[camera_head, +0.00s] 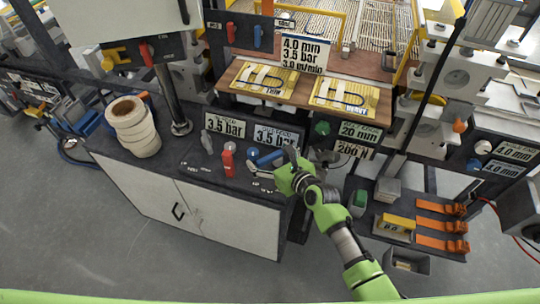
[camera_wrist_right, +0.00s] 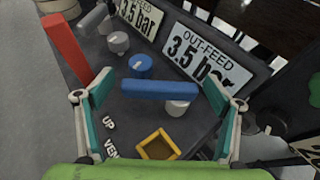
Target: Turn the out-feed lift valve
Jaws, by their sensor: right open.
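The out-feed lift valve has a blue lever (camera_wrist_right: 158,89) on a pale round hub (camera_wrist_right: 178,107), in front of the "OUT-FEED 3.5 bar" sign (camera_wrist_right: 208,57). In the head view the blue lever (camera_head: 270,157) lies just left of my right gripper (camera_head: 284,168). In the right wrist view my right gripper (camera_wrist_right: 160,108) is open, with one teal-padded finger at each end of the lever. The lever lies crosswise between the fingers; I cannot tell whether either touches it. "UP" and "VENT" labels are on the panel below. My left gripper is not in view.
A red lever (camera_wrist_right: 67,45) stands left of my fingers, with a blue knob (camera_wrist_right: 140,65) behind the blue lever. A yellow square frame (camera_wrist_right: 158,146) lies near my palm. White rolls (camera_head: 132,126) stand on the cabinet's left. A shelf with orange clamps (camera_head: 440,225) is at right.

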